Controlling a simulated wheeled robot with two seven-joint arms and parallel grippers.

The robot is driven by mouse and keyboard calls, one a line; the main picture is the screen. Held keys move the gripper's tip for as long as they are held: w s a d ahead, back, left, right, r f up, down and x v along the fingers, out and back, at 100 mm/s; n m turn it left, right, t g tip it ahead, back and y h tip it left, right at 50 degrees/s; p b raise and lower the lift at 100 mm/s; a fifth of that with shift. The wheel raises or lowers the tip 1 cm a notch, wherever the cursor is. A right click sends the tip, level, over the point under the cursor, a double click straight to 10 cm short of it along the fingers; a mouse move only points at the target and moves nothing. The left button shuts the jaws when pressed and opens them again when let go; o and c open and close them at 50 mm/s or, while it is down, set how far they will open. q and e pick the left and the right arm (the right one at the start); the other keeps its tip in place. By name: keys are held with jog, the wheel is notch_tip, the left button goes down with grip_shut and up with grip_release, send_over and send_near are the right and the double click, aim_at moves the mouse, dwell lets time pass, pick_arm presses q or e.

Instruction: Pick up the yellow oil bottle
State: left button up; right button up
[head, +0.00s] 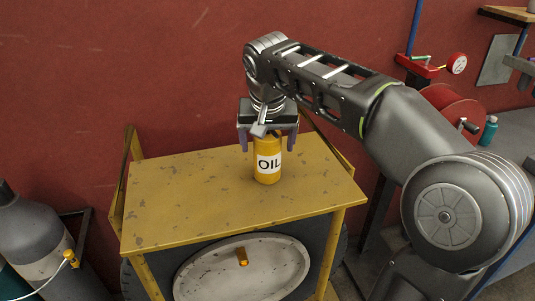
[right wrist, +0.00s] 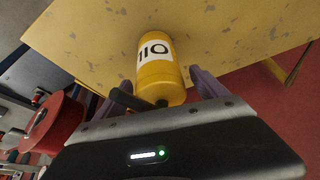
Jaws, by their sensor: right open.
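The yellow oil bottle (head: 267,164) stands upright on the worn yellow table (head: 180,195), with a white label reading OIL. My right gripper (head: 267,146) points down at the top of the bottle, with its fingers apart on either side of the upper part. In the right wrist view the bottle (right wrist: 158,72) shows between the two purple-grey fingers of my gripper (right wrist: 165,90), with gaps beside it. The bottle's top is partly hidden by the gripper in the head view. My left gripper is not in view.
A red wall stands behind the table. A grey gas cylinder (head: 30,235) stands at the left. A wheel (head: 240,268) shows under the table. At the right are a red reel (head: 452,108) and a teal bottle (head: 488,130). The tabletop around the oil bottle is clear.

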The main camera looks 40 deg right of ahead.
dwell(0.4)
jog(key=c, duration=1.7)
jog(key=shift+r, duration=0.15)
jog(key=shift+c, duration=0.2)
jog(key=shift+r, duration=0.35)
notch_tip(320, 180, up, 4)
jog(key=shift+w+r, duration=0.1)
jog(key=shift+r, duration=0.15)
notch_tip(320, 180, up, 4)
jog(key=p, duration=0.3)
jog(key=shift+f, duration=0.2)
jog(key=shift+r+p, duration=0.55)
jog(key=shift+p, duration=0.15)
